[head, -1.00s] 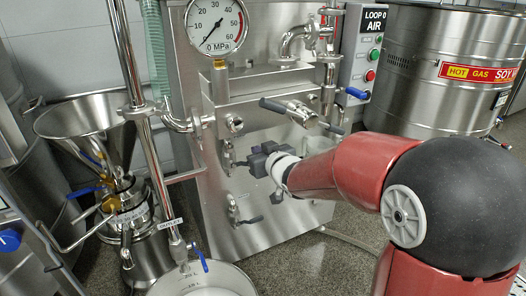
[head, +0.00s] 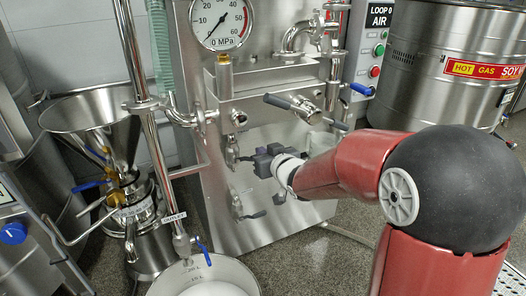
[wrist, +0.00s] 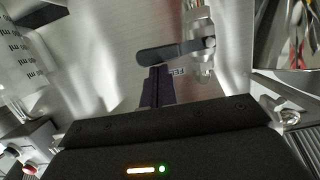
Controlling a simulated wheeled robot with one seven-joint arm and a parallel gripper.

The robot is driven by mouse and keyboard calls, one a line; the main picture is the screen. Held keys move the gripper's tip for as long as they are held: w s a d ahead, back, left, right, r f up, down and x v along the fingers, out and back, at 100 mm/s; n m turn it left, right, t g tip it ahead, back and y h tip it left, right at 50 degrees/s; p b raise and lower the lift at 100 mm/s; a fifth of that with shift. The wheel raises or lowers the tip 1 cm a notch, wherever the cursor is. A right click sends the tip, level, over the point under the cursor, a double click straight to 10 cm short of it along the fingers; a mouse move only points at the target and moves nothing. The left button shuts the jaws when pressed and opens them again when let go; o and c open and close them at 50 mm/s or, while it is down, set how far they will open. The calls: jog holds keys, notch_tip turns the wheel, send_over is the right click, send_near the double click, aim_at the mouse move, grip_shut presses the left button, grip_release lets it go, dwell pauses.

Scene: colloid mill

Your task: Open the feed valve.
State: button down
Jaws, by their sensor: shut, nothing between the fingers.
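In the wrist view the feed valve is a steel body (wrist: 204,62) with a flat dark lever (wrist: 168,53) pointing left. A partly covered label reading "FEE" sits beside it. My gripper (wrist: 157,74) is shut and empty, its dark fingertips close to the lever's edge. I cannot tell whether they touch it. In the head view my gripper (head: 257,160) is at the front of the steel cabinet, just right of a small valve (head: 231,152) whose dark lever reaches toward it. The fingertips are hard to make out there.
A second small valve with a dark lever (head: 256,214) is below on the cabinet (head: 260,228). A larger handle (head: 276,101) juts out above. A steel hopper (head: 95,115) stands left, a white-filled pot (head: 240,283) at the front. A control box (head: 379,45) is at the right.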

jog(key=shift+d+f+m+p, duration=0.1)
jog(key=shift+f+m+p, duration=0.15)
jog(key=shift+m+p, duration=0.15)
jog(key=s+a+f+m+y+p, duration=0.1)
jog(key=a+f+m+y+p, duration=0.2)
jog(key=f+m, duration=0.5)
jog(key=shift+s+a+f+m+y, duration=0.25)
jog(key=shift+m+y, duration=0.65)
jog(key=shift+m, duration=2.1)
jog(key=shift+a+f, duration=0.1)
jog(key=shift+w, duration=0.1)
